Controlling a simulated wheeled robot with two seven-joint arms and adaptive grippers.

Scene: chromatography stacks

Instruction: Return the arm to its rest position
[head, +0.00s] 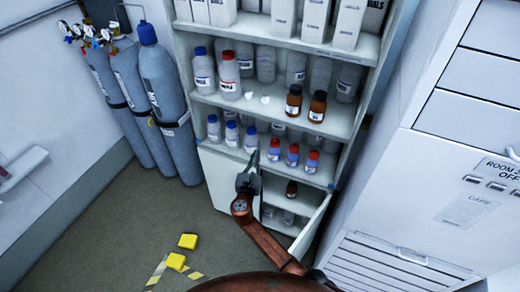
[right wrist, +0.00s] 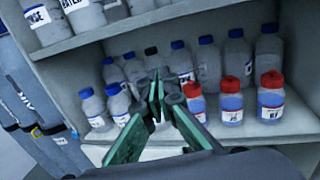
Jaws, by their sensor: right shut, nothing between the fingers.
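My right arm (head: 258,236) is red-brown and reaches up from the bottom of the head view. My right gripper (head: 254,160) has green fingers, and it is shut and empty. It is in front of the cabinet's (head: 362,50) lower bottle shelf. In the right wrist view, the fingers (right wrist: 164,98) point at the bottles on that shelf and hide part of the row behind them. Contact with a bottle cannot be told. My left gripper is not in view.
Blue-capped bottles (head: 214,128) and red-capped bottles with blue liquid (head: 293,154) stand close around the gripper. Brown bottles (head: 317,107) stand above. A lower cabinet door (head: 312,228) is open. Gas cylinders (head: 165,90) stand left. Yellow blocks (head: 188,241) lie on the floor.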

